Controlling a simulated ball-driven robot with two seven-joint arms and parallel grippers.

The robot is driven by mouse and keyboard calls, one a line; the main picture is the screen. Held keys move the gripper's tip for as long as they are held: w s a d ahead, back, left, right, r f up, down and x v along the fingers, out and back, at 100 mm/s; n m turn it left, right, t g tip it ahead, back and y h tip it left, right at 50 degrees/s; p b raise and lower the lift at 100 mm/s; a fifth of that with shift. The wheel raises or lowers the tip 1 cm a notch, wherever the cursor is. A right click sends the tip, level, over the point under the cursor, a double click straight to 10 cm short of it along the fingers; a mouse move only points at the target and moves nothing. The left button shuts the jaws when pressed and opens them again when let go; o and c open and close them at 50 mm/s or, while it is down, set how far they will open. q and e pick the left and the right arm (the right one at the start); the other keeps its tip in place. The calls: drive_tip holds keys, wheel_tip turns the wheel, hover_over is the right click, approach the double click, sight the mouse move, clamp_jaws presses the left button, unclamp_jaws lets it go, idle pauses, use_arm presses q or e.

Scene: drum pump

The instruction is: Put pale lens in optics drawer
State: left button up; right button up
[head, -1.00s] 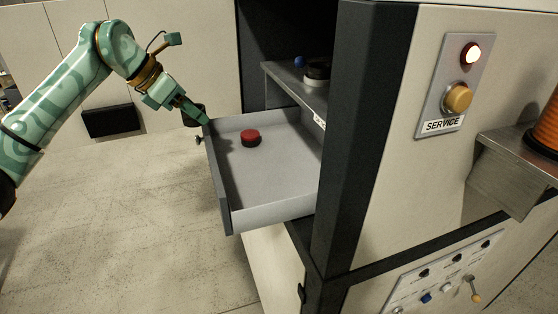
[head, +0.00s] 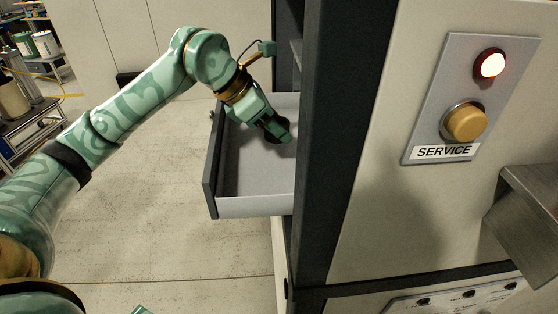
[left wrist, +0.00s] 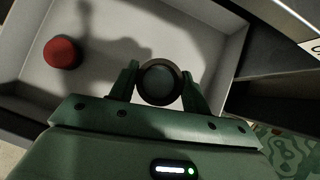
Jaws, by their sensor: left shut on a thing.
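My left gripper (head: 280,134) is over the open grey drawer (head: 256,207) in the head view. In the left wrist view its two fingers (left wrist: 160,86) are shut on a round lens (left wrist: 159,82) with a dark rim and dull grey-green glass, in shadow. The lens shows over the drawer's floor; its exact height above it is hard to judge. A red lens (left wrist: 62,53) lies on the drawer floor near one wall. In the head view my left arm hides the red lens and most of the held one.
The dark cabinet post (head: 330,140) stands close on the drawer's right. A panel with a yellow button (head: 465,122) and lit lamp (head: 490,64) is farther right. A partly cut-off white label (left wrist: 312,46) shows beside the drawer.

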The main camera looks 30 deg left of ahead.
use_arm(q)
drive_tip(key=f, duration=0.1)
drive_tip(key=s+d+f, duration=0.1)
drive_tip(key=f, duration=0.1)
drive_tip(key=s+d+f, duration=0.1)
drive_tip(key=shift+s+d+f+p, duration=0.15)
drive_tip(key=shift+s+f+p, duration=0.1)
drive_tip(key=shift+p, duration=0.1)
drive_tip(key=shift+s+f, duration=0.2)
drive_tip(key=f, duration=0.1)
drive_tip(key=f+p, duration=0.1)
drive_tip(key=f, duration=0.1)
drive_tip(key=shift+s+p, duration=0.25)
drive_tip(key=shift+p, duration=0.15)
drive_tip(key=shift+w+f, duration=0.1)
drive_tip(key=shift+f, duration=0.1)
use_arm(e)
drive_tip(key=r, duration=0.1)
drive_tip(key=d, duration=0.1)
drive_tip(key=r, duration=0.1)
drive_tip(key=shift+w+d+r, duration=0.25)
drive_tip(key=shift+w+r, duration=0.05)
drive_tip(key=shift+w, duration=0.05)
use_arm(q)
drive_tip(key=shift+f, duration=0.1)
use_arm(e)
drive_tip(key=shift+f, duration=0.1)
